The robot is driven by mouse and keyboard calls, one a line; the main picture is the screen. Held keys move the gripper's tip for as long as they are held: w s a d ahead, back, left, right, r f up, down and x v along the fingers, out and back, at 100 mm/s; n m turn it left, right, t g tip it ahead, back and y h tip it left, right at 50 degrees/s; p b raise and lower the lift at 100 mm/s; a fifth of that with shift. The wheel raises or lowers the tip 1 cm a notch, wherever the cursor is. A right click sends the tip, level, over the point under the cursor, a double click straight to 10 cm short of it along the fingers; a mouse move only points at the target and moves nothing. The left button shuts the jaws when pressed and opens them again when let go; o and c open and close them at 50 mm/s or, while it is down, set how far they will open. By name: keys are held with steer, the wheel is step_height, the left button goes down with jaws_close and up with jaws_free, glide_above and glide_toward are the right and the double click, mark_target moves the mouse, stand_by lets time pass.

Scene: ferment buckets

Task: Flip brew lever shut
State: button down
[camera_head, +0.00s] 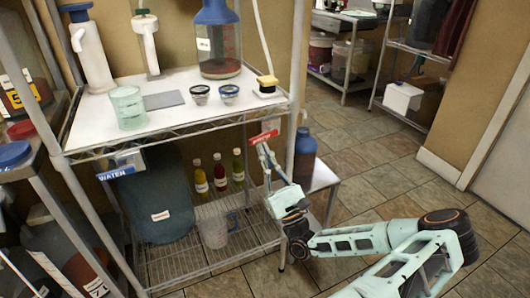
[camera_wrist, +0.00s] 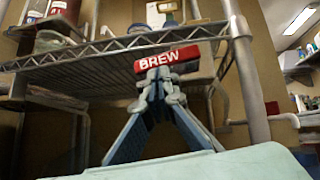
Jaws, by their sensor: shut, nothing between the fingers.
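The brew lever shows as a red bar marked BREW (camera_wrist: 168,60) under the front edge of the rack's upper shelf. It also shows in the head view (camera_head: 264,137), near the rack's right post. My gripper (camera_head: 263,148) is shut and empty, with its fingers pointing up at the red bar. In the wrist view, the closed fingertips (camera_wrist: 161,84) are just below the bar and overlap its lower edge in the picture. I cannot tell whether they touch it. The lever's pivot is hidden behind the bar and fingers.
The white upper shelf (camera_head: 165,98) holds a green glass, small jars and a large blue-lidded container (camera_head: 218,45). A blue WATER label (camera_head: 120,167) hangs at the left. Below stand a large blue jug (camera_head: 160,205) and several bottles. The right post (camera_wrist: 243,75) is close to my gripper.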

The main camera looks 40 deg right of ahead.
steer(key=r+m+h+p, duration=0.1)
steer(key=p, duration=0.1)
steer(key=m+h+p, duration=0.1)
steer(key=p, duration=0.1)
steer(key=shift+w+a+r, duration=0.15)
steer(key=shift+a+r, duration=0.15)
steer(key=shift+r, duration=0.1)
steer(key=s+f, duration=0.3)
steer(key=f, duration=0.3)
steer(key=s+a+f+b, duration=0.1)
steer(key=s+f, duration=0.3)
steer(key=f, duration=0.1)
steer(key=shift+a+f, duration=0.25)
steer(key=shift+f, duration=0.15)
